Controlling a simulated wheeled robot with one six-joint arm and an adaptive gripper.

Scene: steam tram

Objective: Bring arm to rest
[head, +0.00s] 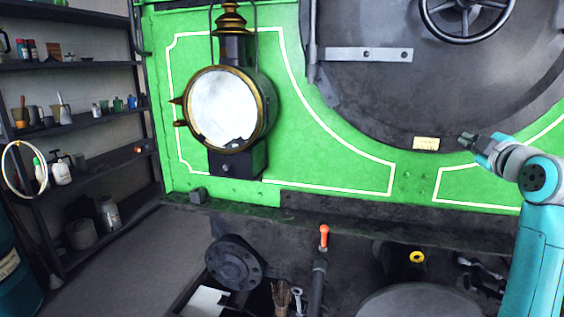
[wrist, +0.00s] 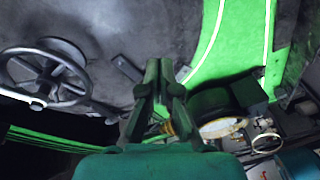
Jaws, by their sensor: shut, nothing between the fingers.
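My arm rises at the right edge of the head view, a teal link with a grey wrist. My gripper (head: 468,139) is at its end, pointing left, in front of the lower part of the dark round door. In the wrist view my gripper (wrist: 160,68) shows as two dark green fingers close together at the centre. It is shut and holds nothing. No object touches it that I can see.
The green tram front carries a round brass lamp (head: 222,108) at left and a black handwheel (head: 466,14) at top right. A red-tipped lever (head: 324,238) stands below. Shelves (head: 80,130) line the left wall. Bare floor (head: 165,245) is at lower left.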

